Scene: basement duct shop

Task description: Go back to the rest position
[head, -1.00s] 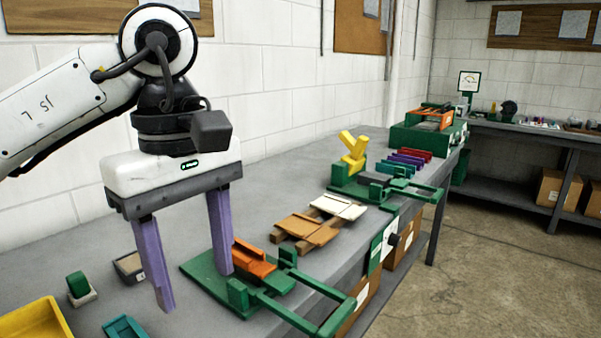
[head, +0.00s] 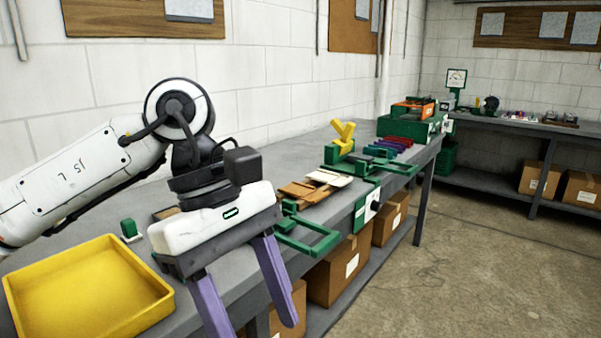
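My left gripper (head: 246,305) hangs at the front edge of the grey workbench (head: 225,284) in the head view. Its two purple fingers are spread apart, with nothing between them, so it is open and empty. The gripper body hides part of the bench and most of the near green fixture (head: 312,237), whose handle frame sticks out past the bench edge. My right gripper is not in view.
A yellow tray (head: 157,310) lies at the near left, beside a small green block (head: 128,228). Brown and white pieces (head: 327,177), a yellow V-shaped piece (head: 343,134) and a green case (head: 402,127) stand farther along. Cardboard boxes (head: 338,270) sit below. Floor at right is clear.

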